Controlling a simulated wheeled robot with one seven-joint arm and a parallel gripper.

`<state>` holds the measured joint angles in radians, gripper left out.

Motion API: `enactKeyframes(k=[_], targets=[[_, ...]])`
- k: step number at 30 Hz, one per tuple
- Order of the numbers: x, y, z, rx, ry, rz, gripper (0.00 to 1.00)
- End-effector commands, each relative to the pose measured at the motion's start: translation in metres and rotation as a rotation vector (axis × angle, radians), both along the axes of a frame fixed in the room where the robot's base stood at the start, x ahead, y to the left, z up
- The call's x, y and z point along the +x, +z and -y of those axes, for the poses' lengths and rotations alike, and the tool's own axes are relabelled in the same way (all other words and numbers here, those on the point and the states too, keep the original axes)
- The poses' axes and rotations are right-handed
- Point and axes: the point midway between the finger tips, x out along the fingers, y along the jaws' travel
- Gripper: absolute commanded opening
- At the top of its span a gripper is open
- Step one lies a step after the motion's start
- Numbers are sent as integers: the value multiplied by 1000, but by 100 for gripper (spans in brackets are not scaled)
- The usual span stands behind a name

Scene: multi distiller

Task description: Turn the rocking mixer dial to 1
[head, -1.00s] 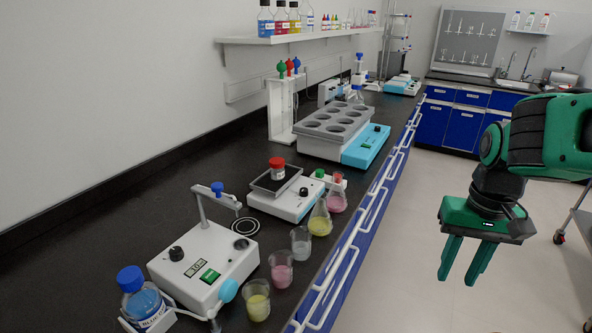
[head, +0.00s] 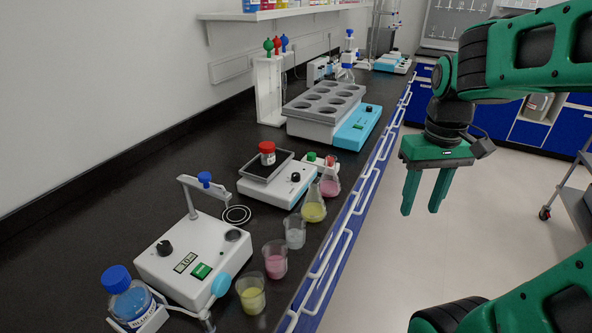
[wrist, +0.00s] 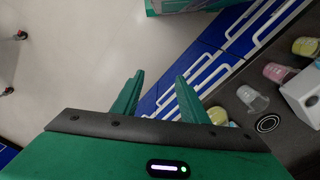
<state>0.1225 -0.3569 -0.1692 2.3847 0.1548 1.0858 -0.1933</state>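A white and blue device with a dark tilted platform (head: 256,167), which looks like the rocking mixer (head: 272,192), stands mid-counter in the head view. A red-capped bottle (head: 267,153) is on its platform. Its small black dial (head: 296,177) is on the front face; its setting is too small to read. My gripper (head: 420,208) is open and empty, fingers pointing down, over the floor to the right of the counter and apart from the mixer. In the wrist view my gripper's fingers (wrist: 158,90) are spread, with nothing between them.
A flask with yellow liquid (head: 314,210) and beakers line the counter's front edge near the mixer. A device with a post (head: 195,255) stands nearer; a block with round wells (head: 325,110) stands behind. The floor aisle is clear.

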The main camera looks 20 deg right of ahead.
Motion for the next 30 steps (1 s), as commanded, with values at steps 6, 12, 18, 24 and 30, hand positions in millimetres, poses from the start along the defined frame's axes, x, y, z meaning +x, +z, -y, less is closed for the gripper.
enactKeyframes(k=[6, 12, 18, 24, 30], targets=[[97, 24, -28, -21, 354, -3, 40], [178, 34, -72, -31, 676, -1, 40], [245, 35, -128, -34, 974, 1, 40], [282, 32, -167, -34, 1157, 6, 40], [291, 26, -179, -32, 1213, 7, 40]])
